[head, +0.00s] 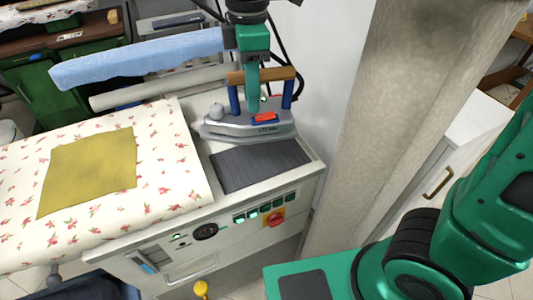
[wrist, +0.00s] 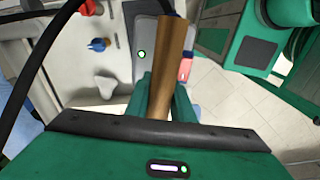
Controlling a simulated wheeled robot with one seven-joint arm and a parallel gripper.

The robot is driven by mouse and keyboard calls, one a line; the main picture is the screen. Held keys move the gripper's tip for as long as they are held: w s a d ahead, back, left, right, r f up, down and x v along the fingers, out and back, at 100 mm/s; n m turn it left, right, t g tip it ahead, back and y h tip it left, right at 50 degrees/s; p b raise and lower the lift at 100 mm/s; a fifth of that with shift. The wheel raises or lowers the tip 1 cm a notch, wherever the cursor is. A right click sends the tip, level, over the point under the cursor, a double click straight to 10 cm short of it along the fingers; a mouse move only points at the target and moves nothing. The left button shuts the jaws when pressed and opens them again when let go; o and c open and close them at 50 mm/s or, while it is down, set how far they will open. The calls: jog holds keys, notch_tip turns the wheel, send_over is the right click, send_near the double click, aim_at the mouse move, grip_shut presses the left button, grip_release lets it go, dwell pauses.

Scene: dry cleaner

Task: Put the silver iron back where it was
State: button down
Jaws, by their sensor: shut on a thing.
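The silver iron (head: 222,127) has a brown wooden handle on blue posts and a red part on its side. My gripper (head: 253,88) is shut on the handle from above. In the wrist view the brown handle (wrist: 172,55) runs between my fingers, and part of the grey iron body (wrist: 146,50) shows beyond. The iron is level, over the back part of a dark ribbed rest pad (head: 262,167) at the right end of the ironing station. I cannot tell whether its sole touches the pad or hangs just above it.
The floral ironing board (head: 165,190) with a mustard cloth (head: 90,168) lies left of the pad. A light blue padded arm (head: 140,58) is close behind and left of my gripper. A pale column (head: 380,110) stands to the right. The station's front panel (head: 205,232) has switches.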

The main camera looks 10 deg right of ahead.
aim_at(221, 122)
jog(key=shift+w+d+r, duration=0.1)
jog(key=shift+w+d, duration=0.05)
jog(key=shift+d, duration=0.25)
jog(key=a, duration=0.2)
jog(key=s+a+f+n, duration=0.1)
jog(key=a, duration=0.1)
jog(key=s+a+f+n, duration=0.1)
jog(key=a, duration=0.2)
jog(key=shift+s+a+f, duration=0.1)
jog(key=shift+s+f, duration=0.1)
jog(key=shift+s+a+f, duration=0.15)
jog(key=shift+a, duration=0.1)
jog(key=shift+f+n, duration=0.2)
jog(key=shift+n, duration=0.1)
jog(key=w+d+f, duration=0.1)
jog(key=d+f, duration=0.1)
jog(key=d, duration=0.1)
jog(key=w+d+f, duration=0.2)
jog(key=d, duration=0.1)
jog(key=w+d+f, duration=0.2)
jog(key=d, duration=0.2)
jog(key=shift+w+f, duration=0.1)
jog(key=shift+f, duration=2.3)
